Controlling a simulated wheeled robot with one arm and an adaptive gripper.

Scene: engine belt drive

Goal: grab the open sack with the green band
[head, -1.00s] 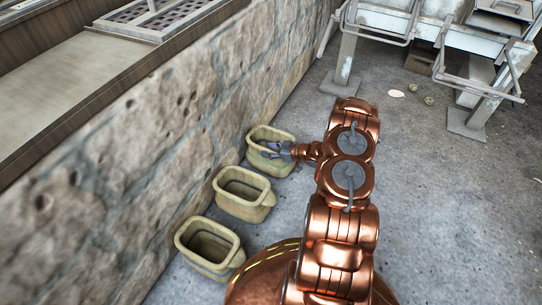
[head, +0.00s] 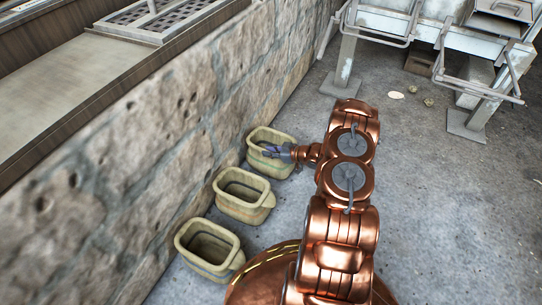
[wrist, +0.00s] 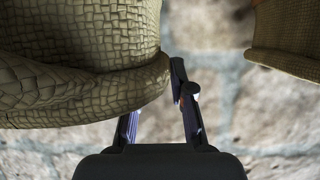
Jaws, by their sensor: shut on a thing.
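Three open tan sacks stand in a row on the floor along the stone wall in the head view. My gripper (head: 277,151) is at the near right rim of the far sack (head: 256,137), shut on it. In the wrist view, the rolled woven rim of this sack (wrist: 80,90) fills the upper left, and my gripper (wrist: 165,95) closes at its edge, with one finger partly hidden behind it. The middle sack (head: 242,205) and the near sack (head: 212,262) stand apart from my gripper.
The stone wall (head: 130,140) runs close along the left of the sacks, with a counter (head: 70,85) above it. A metal frame (head: 470,60) stands at the upper right. The concrete floor (head: 430,200) to the right is mostly clear.

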